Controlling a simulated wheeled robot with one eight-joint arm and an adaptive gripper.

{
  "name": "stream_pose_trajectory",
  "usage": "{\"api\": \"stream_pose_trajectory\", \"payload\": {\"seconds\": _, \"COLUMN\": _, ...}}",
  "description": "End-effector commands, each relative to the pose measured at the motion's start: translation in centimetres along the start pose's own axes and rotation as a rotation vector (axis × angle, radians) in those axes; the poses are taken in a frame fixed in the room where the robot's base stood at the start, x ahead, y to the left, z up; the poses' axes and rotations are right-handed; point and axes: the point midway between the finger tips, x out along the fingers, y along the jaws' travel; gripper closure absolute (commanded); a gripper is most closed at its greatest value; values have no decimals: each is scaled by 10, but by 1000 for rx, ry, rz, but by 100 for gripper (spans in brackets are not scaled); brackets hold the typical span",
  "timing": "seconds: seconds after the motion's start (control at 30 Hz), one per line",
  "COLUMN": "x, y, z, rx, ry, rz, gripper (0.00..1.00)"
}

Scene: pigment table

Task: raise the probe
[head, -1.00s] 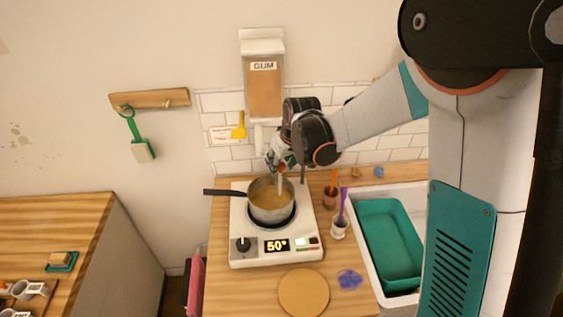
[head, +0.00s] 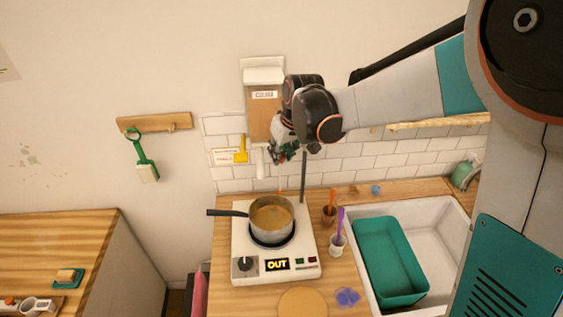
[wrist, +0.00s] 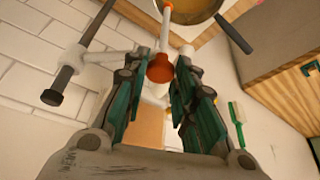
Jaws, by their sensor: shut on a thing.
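My gripper (head: 285,152) is above the pot, in front of the gum dispenser. In the wrist view its teal-padded fingers (wrist: 158,85) are closed on the probe (wrist: 167,38), which has a red-brown knob and a pale shaft pointing to the pot. In the head view the thin probe (head: 280,178) hangs under the gripper, its lower end appearing just above the pot; the exact gap is hard to tell. The pot (head: 284,228) holds amber liquid and stands on the hot plate (head: 304,265), whose display reads "OUT".
A dark stand rod (head: 304,175) rises behind the hot plate, close to my gripper; it also shows in the wrist view (wrist: 85,45). Two small cups with orange and purple tools (head: 340,220) stand right of the plate. A sink with a teal tub (head: 388,258) is further right.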

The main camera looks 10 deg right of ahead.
Motion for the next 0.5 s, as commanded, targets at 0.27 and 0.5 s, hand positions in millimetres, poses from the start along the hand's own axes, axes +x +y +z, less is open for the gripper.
{"api": "stream_pose_trajectory", "payload": {"seconds": 0.27, "x": -35, "y": 0, "z": -15, "rx": 0, "ry": 1, "rz": 0, "gripper": 100}}
{"api": "stream_pose_trajectory", "payload": {"seconds": 0.5, "x": -39, "y": 0, "z": -17, "rx": 0, "ry": 3, "rz": 1, "gripper": 100}}
